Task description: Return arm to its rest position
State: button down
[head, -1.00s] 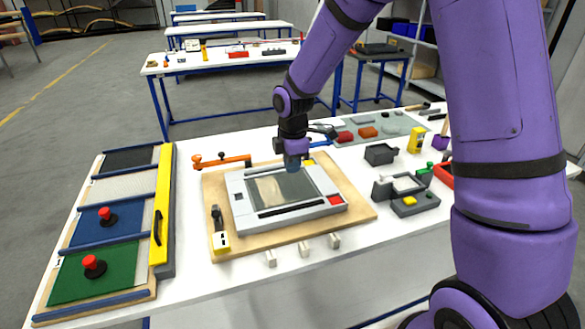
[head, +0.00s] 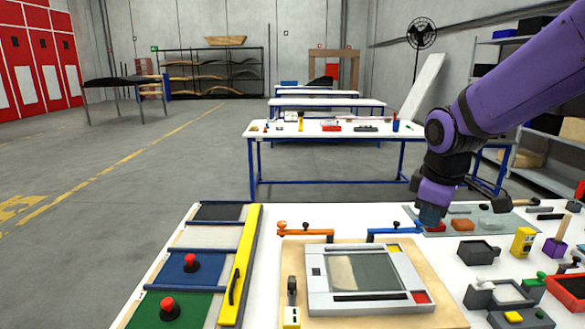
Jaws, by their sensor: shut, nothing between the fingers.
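My purple arm reaches in from the right in the head view. My gripper (head: 430,214) points down at the back right of the white work table, above the grey-green mat. It is shut and holds nothing. It is to the right of the grey framed panel (head: 322,303) and apart from it. The panel lies on a wooden board (head: 438,312). A blue-handled clamp (head: 385,234) and an orange-handled clamp (head: 305,233) stand at the board's back edge. My gripper partly hides the mat and the small pieces behind it.
On the left are a green panel (head: 150,312) and a blue panel (head: 180,280) with red knobs, beside a yellow bar (head: 240,270). Grey fixtures (head: 500,293), a black bin (head: 478,252) and a yellow block (head: 523,242) crowd the right. Space above the table's left is free.

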jog(key=s+d+r+m+t, duration=0.1)
jog(key=s+r+m, duration=0.3)
jog(key=s, duration=0.5)
jog(key=s+d+r+m+t, duration=0.1)
jog(key=s+d+r+m, duration=0.2)
jog(key=s+m, duration=0.3)
jog(key=s+r, duration=0.1)
jog(key=s, duration=0.3)
jog(key=shift+s+r+t+y, duration=0.2)
jog(key=shift+s+t+y, duration=0.1)
jog(key=shift+t, duration=0.1)
